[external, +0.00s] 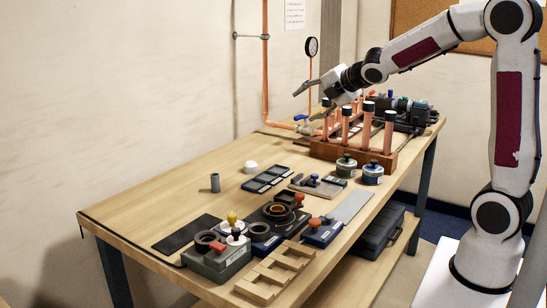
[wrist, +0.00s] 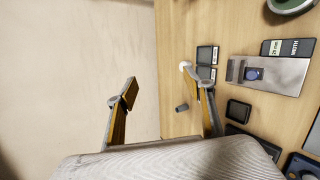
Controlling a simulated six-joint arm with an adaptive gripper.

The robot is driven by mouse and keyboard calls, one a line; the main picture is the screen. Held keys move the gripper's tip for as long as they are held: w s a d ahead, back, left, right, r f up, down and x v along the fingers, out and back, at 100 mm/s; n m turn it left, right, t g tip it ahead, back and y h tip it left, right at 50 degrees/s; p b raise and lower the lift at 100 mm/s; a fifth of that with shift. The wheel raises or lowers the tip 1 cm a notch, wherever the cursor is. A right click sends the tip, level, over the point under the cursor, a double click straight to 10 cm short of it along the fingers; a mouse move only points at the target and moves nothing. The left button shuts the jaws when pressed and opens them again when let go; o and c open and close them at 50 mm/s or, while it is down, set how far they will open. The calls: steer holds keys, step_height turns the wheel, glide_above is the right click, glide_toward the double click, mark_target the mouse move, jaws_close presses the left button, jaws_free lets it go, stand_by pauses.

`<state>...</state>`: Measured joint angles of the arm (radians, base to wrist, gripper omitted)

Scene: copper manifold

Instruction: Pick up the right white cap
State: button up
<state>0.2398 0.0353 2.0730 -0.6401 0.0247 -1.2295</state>
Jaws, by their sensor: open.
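A small white cap (external: 250,167) lies on the wooden table, behind the dark tile cases, in the external view. In the wrist view a white round piece (wrist: 185,66) shows beside the right finger, partly hidden by it. I cannot make out a second separate white cap. My gripper (external: 306,104) is open and empty, held above the far part of the table, to the right of the cap and higher than it. In the wrist view its two fingers (wrist: 167,92) are spread wide, with wall and table edge between them.
Copper pipes in a wooden rack (external: 350,149) stand below my arm. Several fixtures (external: 217,258) crowd the near end. The table's left middle is clear.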

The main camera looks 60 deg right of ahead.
steer(key=w+d+f+n+t+y, duration=0.2)
steer(key=w+f+n+y, duration=0.3)
steer(key=w+f+n, duration=1)
steer(key=n+y, duration=0.3)
steer(key=n, duration=0.3)
glide_toward(251, 162)
steer(key=w, duration=0.1)
steer(key=w+r, duration=0.1)
steer(key=shift+w+a+g, duration=0.25)
steer(key=shift+w+g, duration=0.05)
steer(key=shift+w, duration=0.05)
steer(key=shift+a+f+n, duration=0.1)
steer(key=shift+f+n, duration=0.4)
steer(key=shift+f, duration=0.2)
steer(key=shift+x, duration=1.3)
steer(key=shift+a, duration=0.1)
